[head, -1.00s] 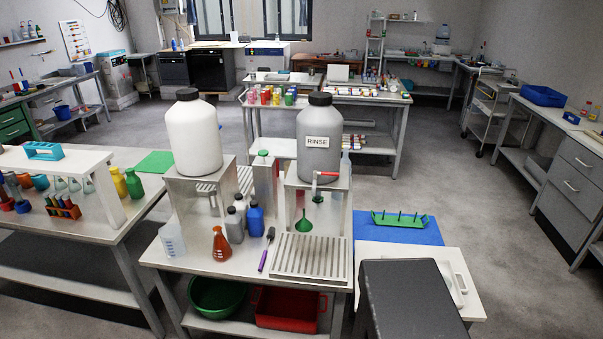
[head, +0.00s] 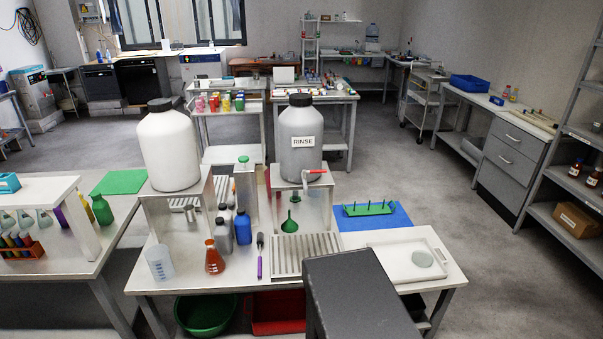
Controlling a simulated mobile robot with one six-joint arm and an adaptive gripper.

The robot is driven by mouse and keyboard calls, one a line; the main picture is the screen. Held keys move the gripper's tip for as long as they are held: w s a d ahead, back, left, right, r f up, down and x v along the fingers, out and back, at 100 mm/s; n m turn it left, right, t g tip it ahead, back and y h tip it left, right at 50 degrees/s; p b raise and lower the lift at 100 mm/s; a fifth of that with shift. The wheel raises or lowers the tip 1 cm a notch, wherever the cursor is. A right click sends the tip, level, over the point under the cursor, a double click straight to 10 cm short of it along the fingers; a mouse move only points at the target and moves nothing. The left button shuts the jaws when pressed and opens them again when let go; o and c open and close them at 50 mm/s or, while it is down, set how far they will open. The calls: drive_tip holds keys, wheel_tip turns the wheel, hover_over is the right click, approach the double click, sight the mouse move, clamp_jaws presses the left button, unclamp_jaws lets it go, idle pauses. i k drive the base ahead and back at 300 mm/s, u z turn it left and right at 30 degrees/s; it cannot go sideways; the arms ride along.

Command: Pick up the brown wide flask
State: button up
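A small conical flask with red-brown colour (head: 214,258) stands upright at the front of the near bench (head: 190,278). It is the thing on this bench that best fits a brown wide flask. Two small dark brown bottles with white labels, one (head: 575,168) and another (head: 594,177), stand on the right shelf unit; they are too small to tell their shape well. My gripper is not in view.
Beside the conical flask are a clear beaker (head: 160,263), a purple-handled tool (head: 260,257), grey and blue bottles (head: 242,227), and a drain rack (head: 300,256). A white tray (head: 386,262) lies at the right. Open floor (head: 440,195) lies between bench and right-hand furniture.

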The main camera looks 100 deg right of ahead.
sight(214, 265)
drive_tip(key=z, duration=4.15)
drive_tip(key=i, duration=0.3)
drive_tip(key=u, duration=0.5)
